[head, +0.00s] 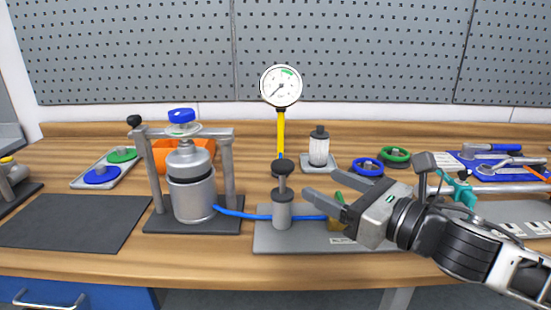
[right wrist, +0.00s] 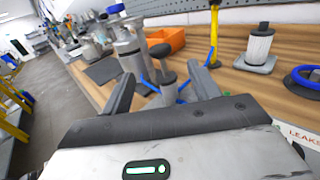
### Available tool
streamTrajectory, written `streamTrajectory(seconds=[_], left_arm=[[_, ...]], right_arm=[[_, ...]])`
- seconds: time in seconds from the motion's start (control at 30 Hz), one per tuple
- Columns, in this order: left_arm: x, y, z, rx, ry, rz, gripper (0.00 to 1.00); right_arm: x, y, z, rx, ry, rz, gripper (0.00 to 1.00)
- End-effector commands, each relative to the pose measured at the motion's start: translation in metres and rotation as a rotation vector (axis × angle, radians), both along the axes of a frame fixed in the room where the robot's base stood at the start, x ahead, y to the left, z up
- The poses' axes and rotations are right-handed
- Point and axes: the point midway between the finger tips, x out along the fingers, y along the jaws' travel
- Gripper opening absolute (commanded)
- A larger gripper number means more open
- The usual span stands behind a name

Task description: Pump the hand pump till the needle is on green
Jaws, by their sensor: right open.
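The hand pump (head: 282,212) stands on a grey base plate in the middle of the bench, with a black knob (head: 283,167) on top. It also shows in the right wrist view (right wrist: 168,88). The gauge (head: 281,86) stands behind it on a yellow post. Its needle points to the lower left, away from the green arc at the upper right. My right gripper (head: 325,201) is open and empty, just right of the pump, its fingers pointing toward it. In the right wrist view the pump shows between the fingertips. My left gripper is not in view.
A silver vessel (head: 191,190) in a frame stands left of the pump, joined by a blue hose (head: 240,213). A filter jar (head: 319,148) and green and blue rings (head: 368,167) lie behind my right gripper. A dark mat (head: 66,222) lies at left.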

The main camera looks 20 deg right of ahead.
Motion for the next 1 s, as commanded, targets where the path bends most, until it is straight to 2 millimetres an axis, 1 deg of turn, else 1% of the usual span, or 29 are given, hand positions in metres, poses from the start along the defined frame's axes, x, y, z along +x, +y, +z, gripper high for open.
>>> streamTrajectory(seconds=[0.03, 0.17, 0.3, 0.5, 0.63, 0.8, 1.0], left_arm=[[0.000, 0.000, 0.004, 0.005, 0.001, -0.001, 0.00], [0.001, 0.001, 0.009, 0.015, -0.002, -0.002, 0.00], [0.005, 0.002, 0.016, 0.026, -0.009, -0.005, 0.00], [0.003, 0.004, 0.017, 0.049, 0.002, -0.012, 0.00], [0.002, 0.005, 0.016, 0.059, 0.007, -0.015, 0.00], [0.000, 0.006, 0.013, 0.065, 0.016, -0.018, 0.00], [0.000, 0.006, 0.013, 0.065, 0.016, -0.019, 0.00]], right_arm=[[0.006, 0.002, 0.005, 0.006, -0.004, -0.003, 0.61], [0.019, 0.012, 0.005, 0.003, -0.003, 0.002, 0.61], [0.041, 0.024, 0.006, 0.006, -0.003, 0.002, 0.61], [0.077, 0.044, 0.004, 0.005, -0.001, 0.001, 0.61], [0.095, 0.054, 0.003, 0.003, 0.001, 0.002, 0.61], [0.108, 0.061, 0.001, 0.000, 0.001, 0.002, 0.61], [0.111, 0.063, 0.000, 0.000, 0.001, 0.003, 0.61]])
